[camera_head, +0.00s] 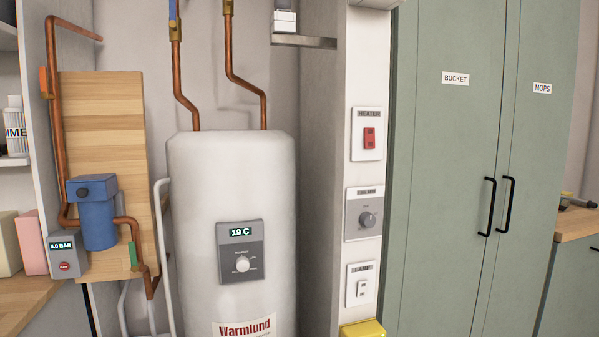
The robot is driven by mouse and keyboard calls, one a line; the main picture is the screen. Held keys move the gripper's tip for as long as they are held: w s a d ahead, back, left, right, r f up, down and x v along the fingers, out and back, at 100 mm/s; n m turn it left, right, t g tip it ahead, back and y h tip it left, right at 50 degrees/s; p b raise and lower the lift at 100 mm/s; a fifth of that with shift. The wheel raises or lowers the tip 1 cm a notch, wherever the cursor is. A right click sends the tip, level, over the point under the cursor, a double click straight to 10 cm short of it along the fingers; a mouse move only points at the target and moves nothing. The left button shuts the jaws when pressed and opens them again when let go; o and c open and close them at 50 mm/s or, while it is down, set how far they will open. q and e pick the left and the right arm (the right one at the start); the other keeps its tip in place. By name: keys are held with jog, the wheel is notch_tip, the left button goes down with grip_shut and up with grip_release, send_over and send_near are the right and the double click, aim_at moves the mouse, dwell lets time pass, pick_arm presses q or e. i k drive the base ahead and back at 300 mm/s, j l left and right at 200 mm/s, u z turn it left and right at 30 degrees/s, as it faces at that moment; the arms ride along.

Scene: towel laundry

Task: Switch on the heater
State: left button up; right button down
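The heater switch (369,138) is a red rocker on a white plate labelled HEATER, at the top of a narrow white wall panel right of centre. The white Warmlund water tank (190,200) stands left of the panel. Its grey control box (240,285) has a round white knob and a display reading 19 C. I cannot tell the rocker's position for certain. Neither of my grippers is in view.
Below the heater switch are a grey dial plate (354,226) and a LAMP switch (361,287). Green cupboard doors (440,160) with black handles stand to the right. A blue pump (97,215), copper pipes and a 4.0 BAR box (66,255) are at left.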

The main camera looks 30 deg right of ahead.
aim_at(369, 133)
jog(key=z, duration=1.25)
